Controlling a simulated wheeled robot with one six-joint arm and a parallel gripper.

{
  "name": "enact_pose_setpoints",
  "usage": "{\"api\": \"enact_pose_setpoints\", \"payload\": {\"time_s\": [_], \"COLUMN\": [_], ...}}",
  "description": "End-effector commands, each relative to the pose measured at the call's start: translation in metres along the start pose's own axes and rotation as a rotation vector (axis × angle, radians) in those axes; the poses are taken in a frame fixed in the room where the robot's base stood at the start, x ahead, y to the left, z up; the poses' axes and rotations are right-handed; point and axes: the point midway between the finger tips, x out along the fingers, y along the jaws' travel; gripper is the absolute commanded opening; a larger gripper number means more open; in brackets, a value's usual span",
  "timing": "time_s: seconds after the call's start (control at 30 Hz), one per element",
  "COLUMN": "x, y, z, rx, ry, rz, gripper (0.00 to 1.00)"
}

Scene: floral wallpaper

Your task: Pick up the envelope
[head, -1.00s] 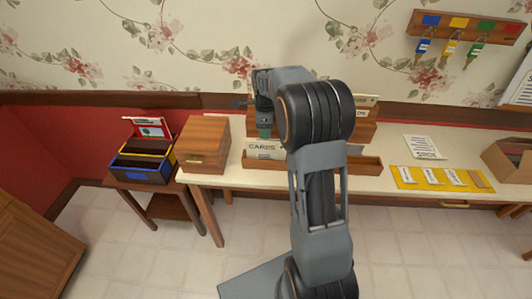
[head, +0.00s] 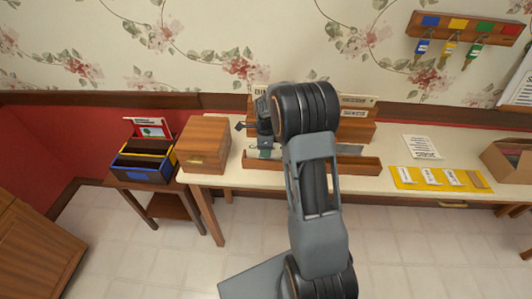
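I cannot make out a clear envelope in the head view. A tiered wooden card rack (head: 355,130) stands on the long cream table against the wall, with pale labelled cards in its rows. Its front tray (head: 350,164) and a "CARDS" label are partly hidden behind my arm. My gripper (head: 241,126) points left in front of the rack's left side, above the table. Its fingers are small and dark, and the arm covers part of it. I cannot tell whether it is open, shut or holding something.
A wooden box (head: 204,146) stands at the table's left end. A small side table holds coloured bins (head: 143,160). A yellow mat (head: 407,184) with several pale cards, a paper sheet (head: 421,147) and a cardboard box (head: 508,160) are right. Keys (head: 450,50) hang above.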

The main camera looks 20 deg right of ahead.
Motion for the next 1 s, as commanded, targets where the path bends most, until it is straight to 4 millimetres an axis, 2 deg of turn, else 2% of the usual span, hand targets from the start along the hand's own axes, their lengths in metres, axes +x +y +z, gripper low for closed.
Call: {"api": "enact_pose_setpoints", "payload": {"time_s": [0.17,0.57,1.0], "x": [-0.0001,-0.0004,-0.0028], "y": [0.0,0.0,-0.0003], "z": [0.0001,0.0001,0.0002], "rx": [0.0,0.0,0.0], "ry": [0.0,0.0,0.0], "rz": [0.0,0.0,-0.001], "gripper": [0.37,0.0,0.0]}}
